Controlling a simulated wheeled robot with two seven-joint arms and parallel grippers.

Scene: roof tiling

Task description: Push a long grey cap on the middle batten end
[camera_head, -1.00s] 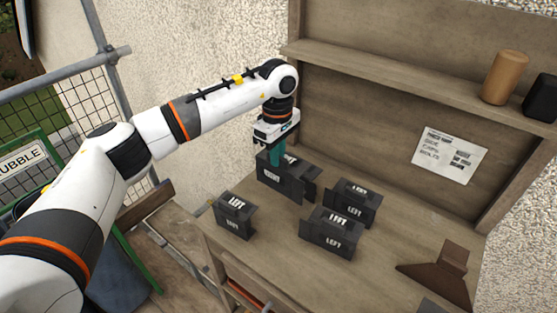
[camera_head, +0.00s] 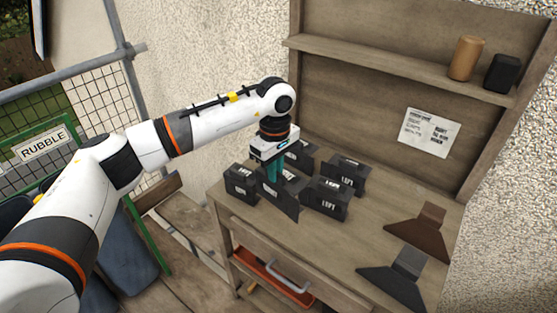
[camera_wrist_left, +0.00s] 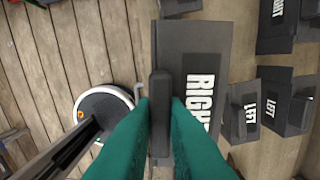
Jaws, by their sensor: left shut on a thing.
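My left gripper (camera_head: 271,172) is shut on a dark grey cap (camera_head: 282,199) over the workbench, close to the other caps. In the left wrist view, the green fingers (camera_wrist_left: 160,115) clasp the raised rib of this cap (camera_wrist_left: 190,60), which is marked RIGHT. Other dark caps stand on the bench: one at the left (camera_head: 241,184), one behind (camera_head: 301,156), and two to the right (camera_head: 349,171) (camera_head: 326,198), some marked LEFT. Whether the held cap touches the bench is unclear. No batten end can be made out. My right gripper is out of view.
The wooden workbench (camera_head: 375,220) has a shelf with a tan cylinder (camera_head: 466,58) and a black block (camera_head: 502,73). A brown flared piece (camera_head: 421,230) and a grey one (camera_head: 397,278) lie at its right. A mesh barrier (camera_head: 90,95) stands left.

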